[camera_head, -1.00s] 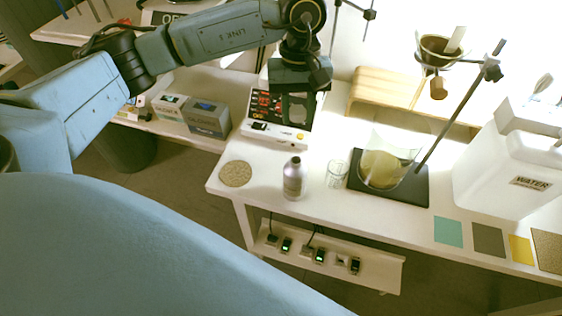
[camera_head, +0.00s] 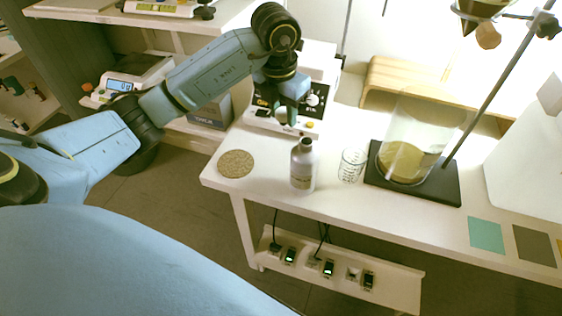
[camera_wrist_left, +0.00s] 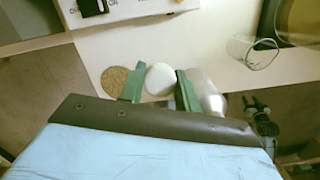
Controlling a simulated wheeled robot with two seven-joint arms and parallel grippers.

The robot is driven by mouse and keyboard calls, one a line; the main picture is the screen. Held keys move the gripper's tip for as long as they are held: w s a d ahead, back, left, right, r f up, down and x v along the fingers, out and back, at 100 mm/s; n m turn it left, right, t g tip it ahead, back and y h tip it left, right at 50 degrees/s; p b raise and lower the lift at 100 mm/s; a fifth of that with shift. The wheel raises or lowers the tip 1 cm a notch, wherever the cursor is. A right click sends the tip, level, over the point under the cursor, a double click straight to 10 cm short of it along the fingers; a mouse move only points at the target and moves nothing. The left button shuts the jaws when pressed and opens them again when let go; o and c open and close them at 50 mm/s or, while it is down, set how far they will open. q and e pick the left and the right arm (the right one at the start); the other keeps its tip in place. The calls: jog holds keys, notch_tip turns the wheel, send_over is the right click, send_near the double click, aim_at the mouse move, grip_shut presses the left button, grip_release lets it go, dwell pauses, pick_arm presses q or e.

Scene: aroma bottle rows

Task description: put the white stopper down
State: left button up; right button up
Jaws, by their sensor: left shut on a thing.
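The white stopper (camera_wrist_left: 160,78) shows as a pale round piece between the green fingers in the left wrist view. My left gripper (camera_head: 287,114) is shut on it. In the head view the gripper hangs in front of the white instrument, above and behind the silver bottle (camera_head: 303,168); the stopper cannot be made out there. The bottle stands upright with its neck uncovered. It also shows beside the right-hand finger in the left wrist view (camera_wrist_left: 205,92). A round cork mat (camera_head: 236,163) lies bare left of the bottle.
A glass beaker (camera_head: 351,165) stands right of the bottle. A large glass vessel with yellowish contents (camera_head: 405,160) stands on a dark stand base (camera_head: 440,189) with a slanted rod. The white instrument (camera_head: 316,85) is behind. The table's front edge runs close by the mat.

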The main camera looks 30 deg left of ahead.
pick_arm(q)
jog(key=shift+a+f+n, duration=0.25)
jog(key=shift+f+n, duration=0.1)
jog(key=shift+n, duration=0.25)
jog(key=shift+a+f, duration=0.1)
jog(key=shift+f, duration=0.15)
jog(key=b, duration=0.2)
send_over(282, 154)
jog(key=shift+n, duration=0.3)
notch_tip(282, 154, down, 5)
jog(key=shift+s+a+f, duration=0.1)
jog(key=shift+s, duration=0.05)
notch_tip(282, 154, down, 4)
jog(key=shift+b, duration=0.55)
jog(key=shift+f, duration=0.2)
pick_arm(e)
jog(key=w+a+r, duration=0.3)
jog(key=r, duration=0.3)
jog(key=shift+a+r, duration=0.25)
jog(key=shift+a, duration=0.05)
pick_arm(q)
jog(key=shift+f, duration=0.2)
pick_arm(e)
jog(key=shift+w+r+t, duration=0.1)
jog(key=shift+t, duration=0.2)
